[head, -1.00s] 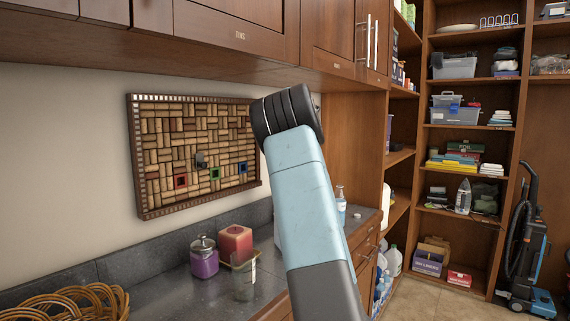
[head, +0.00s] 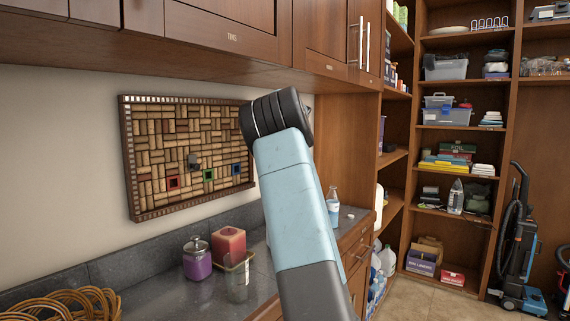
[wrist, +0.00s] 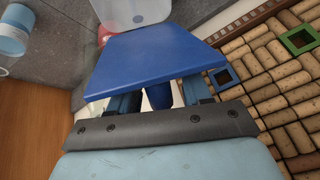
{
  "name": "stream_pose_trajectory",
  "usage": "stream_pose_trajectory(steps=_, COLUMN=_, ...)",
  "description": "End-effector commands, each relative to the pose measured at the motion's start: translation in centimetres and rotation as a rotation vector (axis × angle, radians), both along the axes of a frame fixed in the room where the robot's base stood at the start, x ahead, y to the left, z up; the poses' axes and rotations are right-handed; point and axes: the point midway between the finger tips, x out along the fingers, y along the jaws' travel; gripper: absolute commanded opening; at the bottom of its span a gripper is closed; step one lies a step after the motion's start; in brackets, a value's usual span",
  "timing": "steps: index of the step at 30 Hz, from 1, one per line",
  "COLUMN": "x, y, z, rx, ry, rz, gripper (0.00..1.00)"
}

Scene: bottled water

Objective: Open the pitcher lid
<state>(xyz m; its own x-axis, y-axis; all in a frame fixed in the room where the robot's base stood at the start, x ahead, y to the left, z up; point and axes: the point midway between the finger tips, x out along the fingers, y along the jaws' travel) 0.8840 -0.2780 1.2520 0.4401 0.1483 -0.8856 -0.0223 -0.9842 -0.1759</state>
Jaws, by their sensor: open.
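In the head view my arm covers the middle of the counter, and my gripper is hidden behind it. No pitcher lid can be made out clearly. A translucent container (wrist: 132,10) stands beyond the gripper at the top of the wrist view, partly cut off. A clear cup-like vessel (head: 238,276) stands at the counter's front edge in the head view; I cannot tell whether either is the pitcher.
A purple jar (head: 197,263) and a red candle (head: 230,247) stand on the dark counter (head: 165,290). A wicker basket (head: 65,303) is at the left. A bottle (head: 333,207) is right of my arm. A cork board (head: 188,155) hangs behind; cabinets (head: 235,37) overhang.

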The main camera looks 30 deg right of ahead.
Motion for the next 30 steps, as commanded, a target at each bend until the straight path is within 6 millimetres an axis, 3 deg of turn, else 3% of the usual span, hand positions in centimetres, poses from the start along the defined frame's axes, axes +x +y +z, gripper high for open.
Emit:
stream_pose_trajectory(steps=18, x=-2.7, y=-1.0, z=6.2, rx=0.0, ry=-0.001, rz=0.001, gripper=0.48)
stream_pose_trajectory(steps=30, x=-2.9, y=-1.1, z=6.5, rx=0.0, ry=0.001, rz=0.0, gripper=0.48)
